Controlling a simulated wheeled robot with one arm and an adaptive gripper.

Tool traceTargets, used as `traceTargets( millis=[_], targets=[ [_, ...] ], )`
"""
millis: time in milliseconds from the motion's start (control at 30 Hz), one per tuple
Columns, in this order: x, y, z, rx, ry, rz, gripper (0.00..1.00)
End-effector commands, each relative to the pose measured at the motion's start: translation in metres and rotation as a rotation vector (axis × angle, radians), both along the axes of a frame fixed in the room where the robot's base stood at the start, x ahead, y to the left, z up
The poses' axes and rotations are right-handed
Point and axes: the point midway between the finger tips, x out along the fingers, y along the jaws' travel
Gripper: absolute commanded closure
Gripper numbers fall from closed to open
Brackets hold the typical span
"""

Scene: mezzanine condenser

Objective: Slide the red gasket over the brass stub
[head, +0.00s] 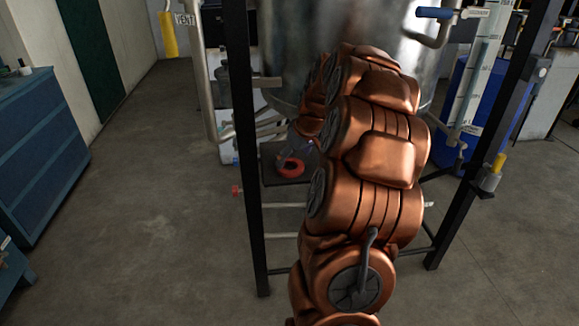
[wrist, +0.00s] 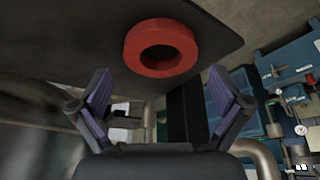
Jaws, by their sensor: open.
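The red gasket (head: 291,174) is a thick ring lying on a dark plate (head: 272,181) between the frame posts. In the wrist view the gasket (wrist: 135,47) is just beyond my fingertips, its hole showing, near the plate's edge. My gripper (wrist: 160,84) is open and empty, its purple-padded fingers spread to either side below the ring and apart from it. In the head view my gripper (head: 299,152) is small and partly hidden behind my copper-coloured arm. A brass-yellow stub (head: 498,163) stands up from a grey holder on the right black post, with nothing around it.
Black frame posts stand left (head: 246,150) and right (head: 480,150) of my arm, with rails between them. A large metal tank (head: 350,30) is behind. A blue drawer cabinet (head: 35,150) is at far left. The floor left of the frame is clear.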

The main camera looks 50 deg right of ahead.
Motion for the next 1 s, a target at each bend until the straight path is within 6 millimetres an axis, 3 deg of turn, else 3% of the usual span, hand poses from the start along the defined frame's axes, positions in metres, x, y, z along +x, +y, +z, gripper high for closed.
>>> traceTargets(
  millis=[200, 400, 867, 1000],
  targets=[
    [0.009, 0.0, -0.021, 0.002, 0.002, 0.002, 0.0],
    [0.009, 0.0, -0.022, 0.0, 0.0, 0.001, 0.0],
    [0.009, 0.0, -0.022, 0.001, 0.001, 0.001, 0.47],
    [0.009, 0.0, -0.022, 0.001, 0.001, 0.001, 0.49]
  ],
)
